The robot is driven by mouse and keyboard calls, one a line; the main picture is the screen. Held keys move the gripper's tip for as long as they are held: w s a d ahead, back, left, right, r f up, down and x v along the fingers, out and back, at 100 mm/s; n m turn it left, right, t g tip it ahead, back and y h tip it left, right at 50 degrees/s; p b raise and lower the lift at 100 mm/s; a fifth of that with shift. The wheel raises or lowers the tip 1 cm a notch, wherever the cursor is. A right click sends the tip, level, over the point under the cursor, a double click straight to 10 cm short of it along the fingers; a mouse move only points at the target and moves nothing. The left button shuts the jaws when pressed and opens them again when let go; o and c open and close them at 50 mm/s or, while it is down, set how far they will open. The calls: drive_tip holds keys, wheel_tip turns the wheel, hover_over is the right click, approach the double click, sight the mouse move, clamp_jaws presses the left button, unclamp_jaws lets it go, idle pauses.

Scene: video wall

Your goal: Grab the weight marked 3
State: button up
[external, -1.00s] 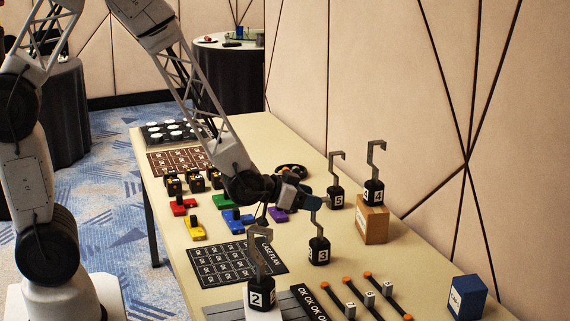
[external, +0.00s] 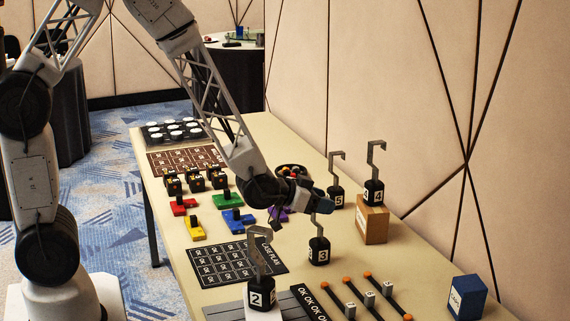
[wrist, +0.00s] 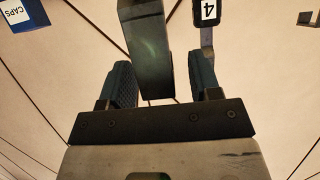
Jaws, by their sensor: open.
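The weight marked 3 (external: 319,252) is a black block with a grey hook, standing upright on the table (external: 220,295). My gripper (external: 321,203) is open at the upper part of its hook. In the wrist view, a dark metal bar (wrist: 146,50), seemingly this hook, stands between the two spread fingers (wrist: 158,68), with a gap visible on the right side. Whether it touches the left finger I cannot tell. The hook's top is partly hidden by my fingers in the external view.
Weight 5 (external: 336,198) stands just behind, and weight 4 (external: 373,193) stands on a tan box (external: 372,226) to the right. Weight 2 (external: 262,291) with its tall hook is at front left. Rods (external: 372,291) and a blue box (external: 467,297) lie front right.

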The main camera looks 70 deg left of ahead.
clamp_jaws()
drive_tip(key=shift+r, duration=0.1)
idle(1.3)
